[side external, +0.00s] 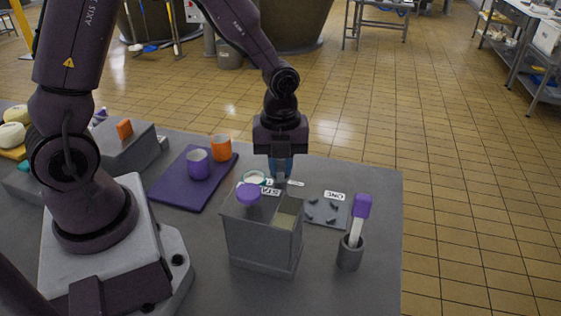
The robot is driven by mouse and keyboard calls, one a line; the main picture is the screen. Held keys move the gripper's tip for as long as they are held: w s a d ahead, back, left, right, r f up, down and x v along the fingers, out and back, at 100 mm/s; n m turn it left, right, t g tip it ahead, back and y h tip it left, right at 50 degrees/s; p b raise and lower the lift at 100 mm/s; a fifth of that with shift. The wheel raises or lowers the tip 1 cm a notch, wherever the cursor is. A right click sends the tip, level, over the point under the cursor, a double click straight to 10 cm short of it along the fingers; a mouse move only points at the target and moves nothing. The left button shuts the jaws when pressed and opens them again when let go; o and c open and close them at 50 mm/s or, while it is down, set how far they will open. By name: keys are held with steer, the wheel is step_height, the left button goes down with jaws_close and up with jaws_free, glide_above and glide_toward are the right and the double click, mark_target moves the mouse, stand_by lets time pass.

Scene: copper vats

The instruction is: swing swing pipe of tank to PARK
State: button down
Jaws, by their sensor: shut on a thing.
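The tank (262,243) is a grey box-shaped vessel near the front of the table, with an open compartment at its top right. A purple round cap or knob (248,194) sits at its top left. My gripper (280,174) points down just behind the tank's top edge. It is shut on a small part there, apparently the swing pipe; the fingers hide most of it. A white label (270,190) beside it is partly hidden, and I cannot read PARK anywhere. The pipe's exact angle cannot be told.
A grey plate (323,211) with small dark pegs and a white label lies to the right. A purple-handled tool (361,207) stands in a grey cup (349,254).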

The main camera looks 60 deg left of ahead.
steer(key=shift+m, duration=1.6)
steer(key=c, duration=1.1)
jaws_free()
step_height(320, 180, up, 13)
steer(key=shift+r, duration=0.1)
